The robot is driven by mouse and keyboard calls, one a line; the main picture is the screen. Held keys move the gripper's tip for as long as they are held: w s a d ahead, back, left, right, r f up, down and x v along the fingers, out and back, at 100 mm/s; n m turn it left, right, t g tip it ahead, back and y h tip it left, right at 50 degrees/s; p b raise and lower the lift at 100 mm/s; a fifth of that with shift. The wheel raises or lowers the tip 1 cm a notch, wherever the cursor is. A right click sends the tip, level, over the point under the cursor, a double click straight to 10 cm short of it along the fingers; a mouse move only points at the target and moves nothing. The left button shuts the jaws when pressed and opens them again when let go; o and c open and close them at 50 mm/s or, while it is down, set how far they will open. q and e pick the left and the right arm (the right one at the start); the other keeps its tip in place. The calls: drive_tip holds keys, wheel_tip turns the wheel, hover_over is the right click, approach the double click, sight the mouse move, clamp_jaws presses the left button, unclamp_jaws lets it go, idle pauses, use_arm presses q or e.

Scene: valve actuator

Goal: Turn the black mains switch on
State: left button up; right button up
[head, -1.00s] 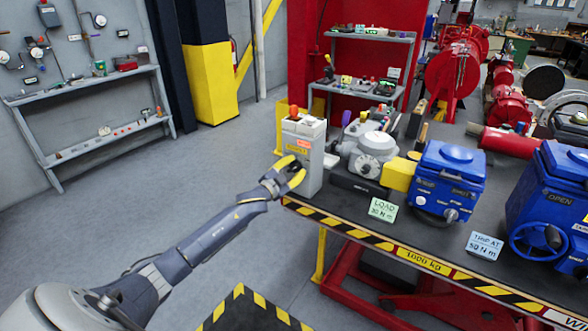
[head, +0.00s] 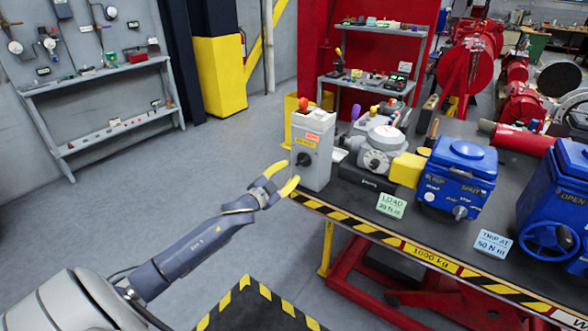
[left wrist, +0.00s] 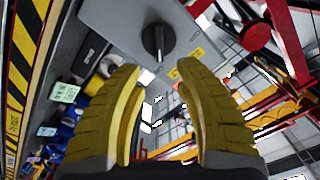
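The black mains switch (head: 303,159) is a rotary knob on the front of a grey box (head: 318,178) at the left end of the bench. In the left wrist view the black switch (left wrist: 158,42) is ahead of the fingertips, with its pointer ridge running roughly up and down the picture. My left gripper (head: 285,177) is open and empty, to the lower left of the switch and apart from it. In the left wrist view its yellow fingers (left wrist: 160,70) stand wide apart, with the switch above the gap. My right gripper is not in view.
A grey actuator (head: 378,150) with a yellow block (head: 407,170) sits right of the box. Blue housings (head: 458,172) stand further right. A green load card (head: 391,205) is at the striped bench edge (head: 400,243). The floor left of the bench is clear.

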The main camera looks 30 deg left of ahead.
use_arm(q)
drive_tip(key=shift+s, duration=1.45)
